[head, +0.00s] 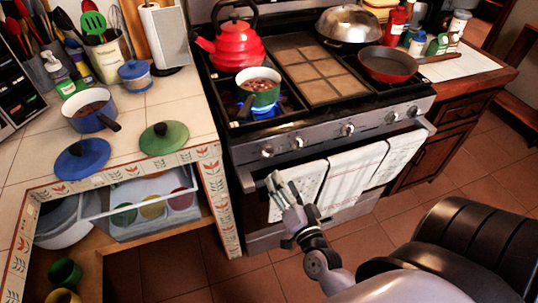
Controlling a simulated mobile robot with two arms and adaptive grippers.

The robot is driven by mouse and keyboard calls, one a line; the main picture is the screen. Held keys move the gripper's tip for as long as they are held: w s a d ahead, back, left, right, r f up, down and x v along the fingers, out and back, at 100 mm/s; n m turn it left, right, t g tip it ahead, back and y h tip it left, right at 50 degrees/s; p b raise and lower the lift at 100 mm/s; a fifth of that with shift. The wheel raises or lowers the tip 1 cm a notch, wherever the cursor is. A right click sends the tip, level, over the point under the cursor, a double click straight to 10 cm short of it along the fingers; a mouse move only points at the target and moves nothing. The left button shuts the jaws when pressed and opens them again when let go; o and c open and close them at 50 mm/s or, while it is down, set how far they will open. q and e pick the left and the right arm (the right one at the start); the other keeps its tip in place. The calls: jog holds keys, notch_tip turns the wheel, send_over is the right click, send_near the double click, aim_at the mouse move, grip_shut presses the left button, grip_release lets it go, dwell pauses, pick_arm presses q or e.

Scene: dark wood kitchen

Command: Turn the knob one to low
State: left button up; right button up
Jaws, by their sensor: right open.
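The stove's front panel carries a row of silver knobs. The leftmost knob (267,151) is at the left end, with another knob (300,143) beside it and more further right. A blue flame (262,109) burns under a green pot (258,87) with food in it on the front left burner. My right gripper (277,181) is open and empty, in front of the oven door, just below the leftmost knob in the picture. It appears apart from the knob. My left gripper is out of view.
Towels (352,170) hang on the oven handle (420,126) beside my right gripper. A red kettle (232,45), a red pan (388,64) and a domed lid (347,24) are on the stove. The tiled counter (185,95) at left holds a blue pot (90,110) and lids.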

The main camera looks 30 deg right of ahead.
aim_at(270, 156)
jog(key=p+x, duration=0.1)
jog(key=x, duration=0.9)
jog(key=shift+w, duration=0.4)
jog(key=shift+c, duration=0.5)
jog(key=c, duration=1.1)
